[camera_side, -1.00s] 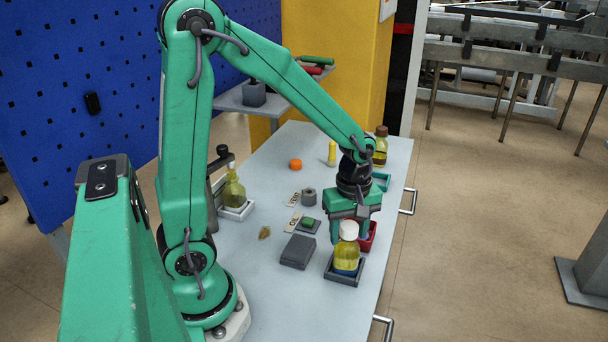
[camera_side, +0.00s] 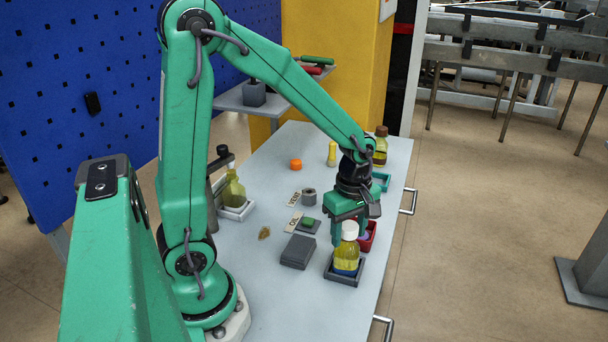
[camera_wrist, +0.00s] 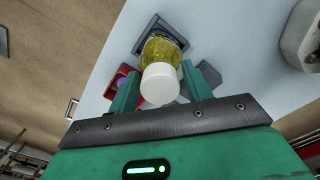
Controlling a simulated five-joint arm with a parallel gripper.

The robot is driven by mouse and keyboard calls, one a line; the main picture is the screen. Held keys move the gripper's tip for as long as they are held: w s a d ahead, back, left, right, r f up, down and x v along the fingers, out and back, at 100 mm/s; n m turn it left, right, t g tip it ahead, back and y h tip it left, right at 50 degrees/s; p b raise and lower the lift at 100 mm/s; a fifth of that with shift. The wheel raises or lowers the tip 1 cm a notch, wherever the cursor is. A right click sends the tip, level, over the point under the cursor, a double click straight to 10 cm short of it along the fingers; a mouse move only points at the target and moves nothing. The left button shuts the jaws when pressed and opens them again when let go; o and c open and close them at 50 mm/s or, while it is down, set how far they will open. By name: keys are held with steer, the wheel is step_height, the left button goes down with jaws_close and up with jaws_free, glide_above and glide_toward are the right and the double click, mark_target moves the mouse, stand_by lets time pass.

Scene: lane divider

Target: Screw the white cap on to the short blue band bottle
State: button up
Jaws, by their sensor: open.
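The short blue band bottle (camera_side: 346,259) stands upright in a dark grey square tray (camera_side: 349,279) near the table's front right. Its liquid is yellow. The white cap (camera_side: 350,229) sits on top of its neck; I cannot tell how tightly. In the wrist view the white cap (camera_wrist: 160,83) hides the neck, and the bottle (camera_wrist: 162,46) shows beyond it. My gripper (camera_side: 352,220) is over the bottle's top, and its green fingers (camera_wrist: 160,88) stand apart on either side of the cap, with gaps visible.
A red tray (camera_side: 369,240) stands just behind the bottle, with a purple item (camera_wrist: 122,81) in it. A dark grey block (camera_side: 298,251) lies to the left. Another yellow bottle (camera_side: 233,190) stands further left, and a brown-capped bottle (camera_side: 381,146) at the back.

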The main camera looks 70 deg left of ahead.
steer(key=shift+n, duration=0.8)
steer(key=c, duration=0.6)
steer(key=shift+m, duration=0.8)
steer(key=shift+m, duration=0.9)
